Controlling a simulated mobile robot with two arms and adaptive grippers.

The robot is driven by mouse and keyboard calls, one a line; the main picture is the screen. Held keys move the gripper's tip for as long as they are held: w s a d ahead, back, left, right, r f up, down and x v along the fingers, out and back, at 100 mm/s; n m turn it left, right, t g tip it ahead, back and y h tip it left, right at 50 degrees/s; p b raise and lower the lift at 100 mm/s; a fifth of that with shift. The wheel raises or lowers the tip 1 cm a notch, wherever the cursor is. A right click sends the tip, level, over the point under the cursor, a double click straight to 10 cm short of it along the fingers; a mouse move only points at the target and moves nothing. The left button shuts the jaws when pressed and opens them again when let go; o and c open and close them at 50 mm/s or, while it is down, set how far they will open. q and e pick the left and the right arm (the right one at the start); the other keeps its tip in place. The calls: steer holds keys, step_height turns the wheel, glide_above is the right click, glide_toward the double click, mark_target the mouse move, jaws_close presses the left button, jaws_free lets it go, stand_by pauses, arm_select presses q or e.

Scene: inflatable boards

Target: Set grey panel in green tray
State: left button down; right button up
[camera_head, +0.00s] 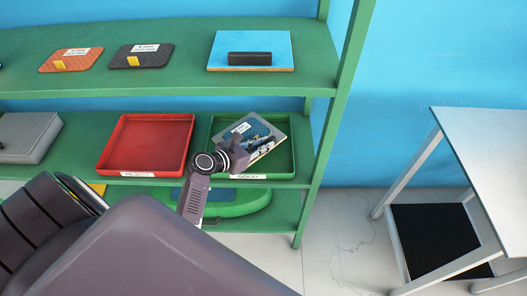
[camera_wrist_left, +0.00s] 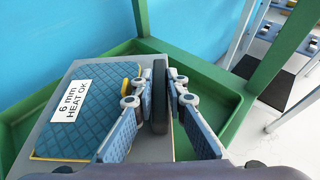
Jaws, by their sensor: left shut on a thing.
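The grey panel (camera_head: 276,122) has a blue quilted pad (camera_wrist_left: 92,122) labelled "6 mm HEAT OK" and a dark upright handle (camera_wrist_left: 159,96). My left gripper (camera_head: 262,146) is shut on this handle, with one finger on each side in the left wrist view (camera_wrist_left: 160,98). The green tray (camera_head: 291,167), with a "GOOD" label, is on the middle shelf. The panel is over or inside this tray, turned at an angle to its walls. My gripper hides part of it, and I cannot tell if it touches the tray floor. My right gripper is not in view.
A red tray (camera_head: 147,146) stands left of the green tray, and a grey case (camera_head: 29,136) is further left. The upper shelf (camera_head: 190,71) above holds an orange pad, a black pad and a blue board. A green shelf post (camera_head: 328,130) stands close right.

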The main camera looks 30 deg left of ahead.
arm_select(q)
step_height(320, 180, down, 2)
steer(key=shift+w+f+b, duration=0.15)
steer(key=shift+f+b, duration=0.1)
steer(key=shift+b, duration=0.1)
steer(key=shift+f, duration=0.85)
steer(key=c, duration=2.2)
jaws_free()
steer(key=shift+o, duration=1.3)
steer(key=v, duration=1.1)
steer(key=shift+s+a+r, duration=0.1)
steer(key=shift+s+r, duration=0.2)
steer(key=shift+s, duration=0.25)
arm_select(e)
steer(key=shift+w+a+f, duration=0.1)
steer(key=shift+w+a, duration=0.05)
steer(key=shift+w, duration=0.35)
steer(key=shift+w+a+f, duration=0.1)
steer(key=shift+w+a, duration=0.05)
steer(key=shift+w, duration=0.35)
